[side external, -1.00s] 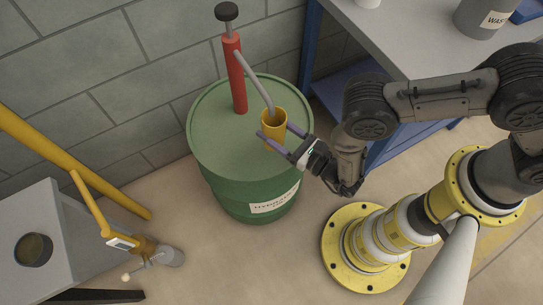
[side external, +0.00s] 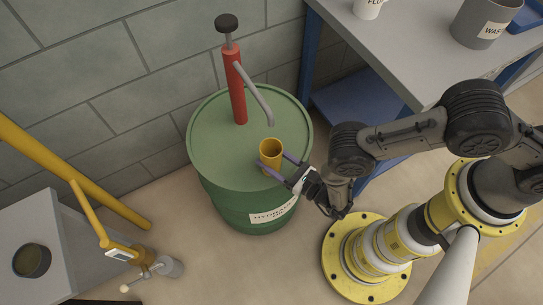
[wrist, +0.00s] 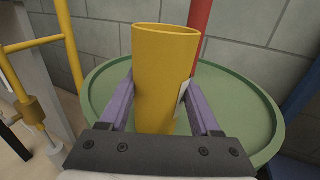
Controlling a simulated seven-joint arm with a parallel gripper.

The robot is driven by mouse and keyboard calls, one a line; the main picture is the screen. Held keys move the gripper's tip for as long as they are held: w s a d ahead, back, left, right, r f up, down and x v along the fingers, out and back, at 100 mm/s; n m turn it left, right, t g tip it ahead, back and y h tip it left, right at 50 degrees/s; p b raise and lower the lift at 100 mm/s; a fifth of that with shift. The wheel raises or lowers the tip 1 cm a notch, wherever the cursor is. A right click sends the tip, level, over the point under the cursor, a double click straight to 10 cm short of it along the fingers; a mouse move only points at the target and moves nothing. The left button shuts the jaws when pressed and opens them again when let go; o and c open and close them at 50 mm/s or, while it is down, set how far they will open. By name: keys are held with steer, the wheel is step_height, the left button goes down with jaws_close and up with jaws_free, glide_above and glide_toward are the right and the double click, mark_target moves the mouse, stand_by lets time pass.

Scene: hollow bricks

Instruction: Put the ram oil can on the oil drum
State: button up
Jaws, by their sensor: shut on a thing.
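A yellow can (side external: 271,156), open at the top, is upright over the front part of the green oil drum's lid (side external: 220,150). My gripper (side external: 271,165) is shut on the can, with one purple finger on each side. In the wrist view the yellow can (wrist: 160,80) fills the middle between the fingers (wrist: 160,110), and a white label shows on its right side. The can's bottom is at or just above the lid; I cannot tell whether it touches. The green drum lid (wrist: 105,85) spreads out behind and around it.
A red hand pump (side external: 236,90) with a grey spout (side external: 258,92) stands on the drum's back part, behind the can. A grey workbench (side external: 400,45) with a grey waste container (side external: 482,25) is at right. A yellow jack (side external: 110,240) stands at left by a grey stand.

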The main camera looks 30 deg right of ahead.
steer(key=shift+f, duration=0.15)
steer(key=o, duration=1.4)
steer(key=shift+s, duration=0.2)
steer(key=v, duration=0.7)
steer(key=shift+r, duration=0.2)
steer(key=shift+d, duration=0.15)
